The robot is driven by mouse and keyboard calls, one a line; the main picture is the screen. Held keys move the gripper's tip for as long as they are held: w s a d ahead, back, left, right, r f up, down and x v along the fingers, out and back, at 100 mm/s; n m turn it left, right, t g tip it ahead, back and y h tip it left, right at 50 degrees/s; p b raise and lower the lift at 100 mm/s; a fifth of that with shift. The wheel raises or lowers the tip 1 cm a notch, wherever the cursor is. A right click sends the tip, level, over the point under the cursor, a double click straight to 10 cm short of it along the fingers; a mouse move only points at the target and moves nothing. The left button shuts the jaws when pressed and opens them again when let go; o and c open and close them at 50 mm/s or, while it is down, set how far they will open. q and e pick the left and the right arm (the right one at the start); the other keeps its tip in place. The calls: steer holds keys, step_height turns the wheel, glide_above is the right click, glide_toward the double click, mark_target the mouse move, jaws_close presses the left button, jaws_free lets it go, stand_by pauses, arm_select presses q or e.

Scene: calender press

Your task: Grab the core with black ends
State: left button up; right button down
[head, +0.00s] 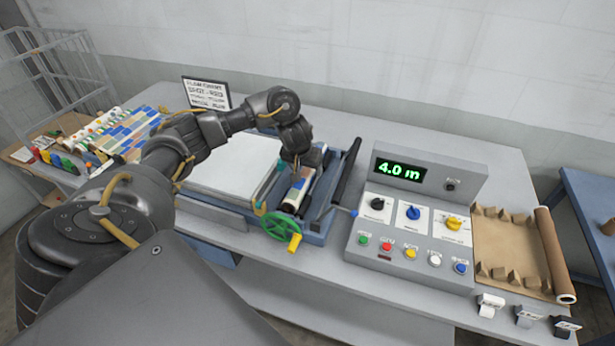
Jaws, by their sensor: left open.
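My left gripper (299,163) reaches over the press (317,238) from above and is open. Its fingers are small and partly hidden by the wrist. Just below it a short roll or core (297,194) with pale and dark parts lies in the press; I cannot tell whether the fingers touch it. A long brown core (550,250) lies along the right edge of a brown tray (515,262). My right gripper is not in view.
A green handwheel (282,228) stands at the press front. A control panel (415,222) reading 4.0 m is right of the press. Coloured rolls (125,130) lie at the far left. Small white, grey and black holders (528,316) line the table's front right edge.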

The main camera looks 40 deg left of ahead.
mark_target(306, 169)
arm_select(q)
steer(key=shift+w+a+f, duration=0.15)
steer(key=shift+w+f, duration=0.05)
steer(key=shift+f, duration=0.2)
steer(key=shift+w+a+f, duration=0.1)
steer(key=shift+a+f, duration=0.1)
steer(key=shift+f, duration=0.1)
steer(key=x, duration=0.2)
steer(key=p+x, duration=0.1)
steer(key=x, duration=0.1)
steer(key=shift+w+a+r, duration=0.15)
steer(key=shift+w, duration=0.1)
steer(key=shift+s+r, duration=0.1)
steer(key=shift+c, duration=0.9)
steer(key=c, duration=0.9)
steer(key=shift+c, duration=0.2)
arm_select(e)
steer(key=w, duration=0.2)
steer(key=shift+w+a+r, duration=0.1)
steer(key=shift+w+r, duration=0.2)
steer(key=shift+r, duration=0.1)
arm_select(q)
steer(key=shift+r, duration=0.15)
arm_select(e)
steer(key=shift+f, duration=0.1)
